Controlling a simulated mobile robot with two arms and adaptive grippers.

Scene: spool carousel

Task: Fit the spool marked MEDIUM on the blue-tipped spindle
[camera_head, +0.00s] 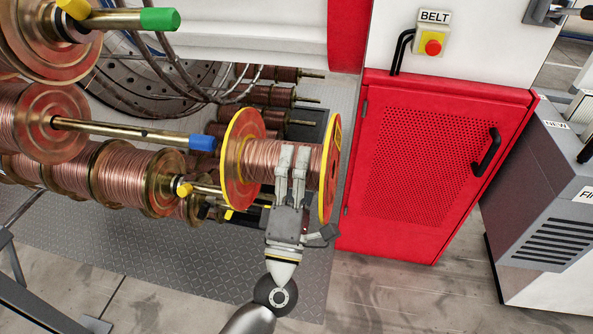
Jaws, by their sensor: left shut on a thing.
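My left gripper (293,153) is shut on a copper-wire spool with yellow-rimmed flanges (267,160), gripping across its wound middle. The spool is held in the air with its axis roughly level. No MEDIUM marking can be read on it. The blue-tipped spindle (120,132) points right from the carousel, its blue tip (203,142) just left of the spool's left flange. The tip appears outside the spool; I cannot tell whether they touch. A wound spool (45,120) sits at the spindle's inner end. My right gripper is not in view.
A green-tipped spindle (120,19) is above, and a yellow-tipped one (184,189) with spools is below. Dark cables (170,65) hang behind. A red cabinet (432,150) stands right of the spool. Tread-plate floor (170,245) lies below.

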